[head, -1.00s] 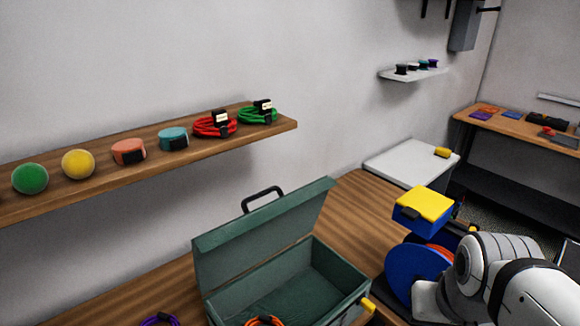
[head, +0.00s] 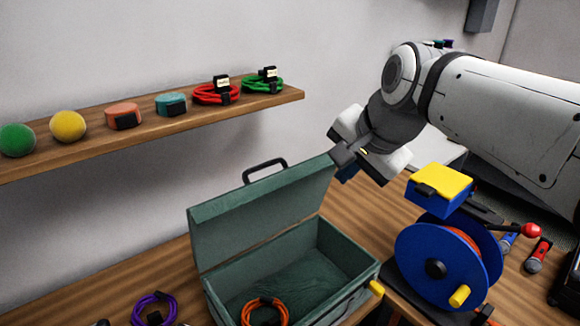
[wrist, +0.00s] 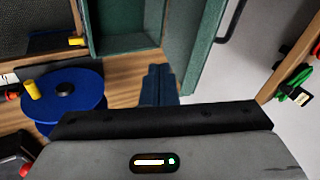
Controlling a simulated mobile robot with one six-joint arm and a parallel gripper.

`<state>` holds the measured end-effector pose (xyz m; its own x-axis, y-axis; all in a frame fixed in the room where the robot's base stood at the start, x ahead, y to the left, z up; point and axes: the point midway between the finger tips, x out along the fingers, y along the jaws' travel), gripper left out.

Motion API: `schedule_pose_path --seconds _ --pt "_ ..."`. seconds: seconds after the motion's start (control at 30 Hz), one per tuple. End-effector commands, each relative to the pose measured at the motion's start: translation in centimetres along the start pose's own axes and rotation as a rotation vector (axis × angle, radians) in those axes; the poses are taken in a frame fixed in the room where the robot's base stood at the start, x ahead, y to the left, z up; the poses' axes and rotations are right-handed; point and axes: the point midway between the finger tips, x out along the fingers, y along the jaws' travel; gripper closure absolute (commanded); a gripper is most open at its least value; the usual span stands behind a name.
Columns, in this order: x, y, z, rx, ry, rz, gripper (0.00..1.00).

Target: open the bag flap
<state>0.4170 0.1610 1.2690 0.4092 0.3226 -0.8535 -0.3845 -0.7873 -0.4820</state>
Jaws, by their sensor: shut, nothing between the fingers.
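No bag or flap can be made out for certain in either view. A dark green case (head: 235,282) stands on the wooden table with its lid (head: 262,212) raised and a black handle on the lid's top edge. The case also shows at the top of the wrist view (wrist: 183,45). My gripper (head: 346,174) is just right of the raised lid, above the table. Its dark blue fingers (wrist: 158,84) are together and empty in the wrist view. My arm hides part of the back right of the table.
A blue cable reel (head: 424,258) and a blue box with a yellow lid (head: 440,184) stand right of the case. A wall shelf (head: 290,97) holds balls, tapes and cables. A purple cable (head: 155,305) lies left.

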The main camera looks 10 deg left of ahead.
Motion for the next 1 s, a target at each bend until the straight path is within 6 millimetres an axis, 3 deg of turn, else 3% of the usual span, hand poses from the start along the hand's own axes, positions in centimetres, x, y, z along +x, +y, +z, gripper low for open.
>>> schedule_pose_path --seconds 0.03,0.1,0.23,0.47,0.8,1.0 --pt "0.7 -2.3 0.6 0.048 -0.019 -0.039 1.0" --pt "0.5 -5.0 1.1 0.122 -0.046 -0.08 1.0" --pt "0.1 -8.0 1.8 0.206 -0.081 -0.121 1.0" --pt "2.0 -9.0 2.1 0.231 -0.092 -0.127 1.0" --pt "9.1 -9.9 2.6 0.23 -0.091 -0.126 1.0" --pt "11.4 -11.8 2.4 0.23 -0.088 -0.129 1.0"
